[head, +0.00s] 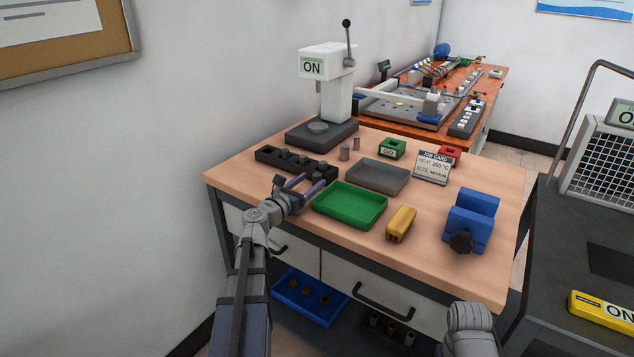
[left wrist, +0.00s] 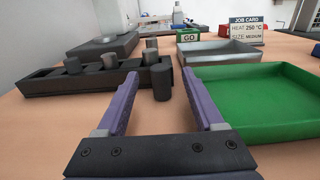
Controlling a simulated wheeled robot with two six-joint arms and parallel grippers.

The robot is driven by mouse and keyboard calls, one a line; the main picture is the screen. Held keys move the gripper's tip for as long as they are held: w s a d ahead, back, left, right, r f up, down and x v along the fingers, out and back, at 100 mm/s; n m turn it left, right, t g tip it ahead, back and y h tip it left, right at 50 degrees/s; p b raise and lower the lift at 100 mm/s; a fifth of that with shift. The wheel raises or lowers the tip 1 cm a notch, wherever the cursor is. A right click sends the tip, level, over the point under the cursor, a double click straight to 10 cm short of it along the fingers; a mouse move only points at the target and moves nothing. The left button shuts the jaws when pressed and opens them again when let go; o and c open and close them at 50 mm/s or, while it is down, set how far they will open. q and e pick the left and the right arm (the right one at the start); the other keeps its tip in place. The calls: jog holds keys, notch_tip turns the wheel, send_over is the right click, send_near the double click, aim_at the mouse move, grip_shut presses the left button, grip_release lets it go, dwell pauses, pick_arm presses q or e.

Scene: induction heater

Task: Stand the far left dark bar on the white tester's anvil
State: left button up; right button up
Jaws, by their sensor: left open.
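The white tester (head: 325,62) stands at the table's back left, with its round anvil (head: 317,127) bare on a dark base. A long dark rack (head: 262,156) lies in front of it, with several dark bars in it. The leftmost bar (left wrist: 72,65) stands in the rack in the left wrist view. My left gripper (head: 312,183) is open at the rack's near right side. One dark bar (left wrist: 162,84) shows upright between its fingers, apart from both; it appears in front of the rack's right end. My right gripper is out of view; only part of that arm shows.
A green tray (head: 350,222) lies right of my left gripper, with a grey tray (head: 378,163) behind. Two grey cylinders (head: 344,152) stand behind the rack's right end. A job card (head: 433,167), yellow block (head: 401,224) and blue vise (head: 470,220) are further right.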

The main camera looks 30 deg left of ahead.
aim_at(314, 177)
pick_arm(q)
jog(key=w, duration=0.4)
jog(key=shift+w+d+r, duration=0.1)
jog(key=shift+d+r, duration=0.05)
grip_shut()
dwell(0.5)
